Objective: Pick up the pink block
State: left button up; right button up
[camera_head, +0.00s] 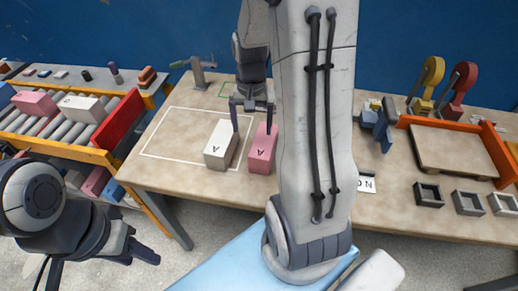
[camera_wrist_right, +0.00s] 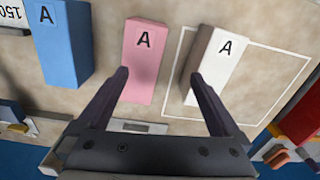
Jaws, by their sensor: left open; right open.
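A pink block (camera_head: 262,148) marked A stands on the workbench beside a white block (camera_head: 221,145) marked A. My right gripper (camera_head: 253,124) is open above and behind these two blocks. In the right wrist view, the pink block (camera_wrist_right: 143,62) lies largely between the fingertips of my right gripper (camera_wrist_right: 160,74), nearer the left finger. The white block (camera_wrist_right: 216,62) is by the right fingertip. I cannot tell the exact height of the fingers above the blocks. My left gripper (camera_head: 102,268) is open and empty, low at the left, away from the bench.
A blue block (camera_wrist_right: 62,42) stands beside the pink one; my right arm hides it in the head view. A roller conveyor (camera_head: 62,128) at the left carries another pink block (camera_head: 35,103) and a white one. An orange-edged mould (camera_head: 455,150) and small grey boxes occupy the bench's right side.

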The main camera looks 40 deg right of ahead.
aim_at(265, 139)
jog(key=shift+m, duration=0.7)
jog(key=d, duration=0.1)
jog(key=d+f, duration=0.2)
jog(key=shift+s+d+f, duration=0.15)
jog(key=shift+s+d, duration=0.15)
jog(key=shift+d, duration=0.05)
notch_tip(265, 139, down, 4)
jog(key=shift+s+d+f, duration=0.1)
jog(key=shift+f, duration=2.95)
jog(key=shift+c, duration=0.3)
grip_shut()
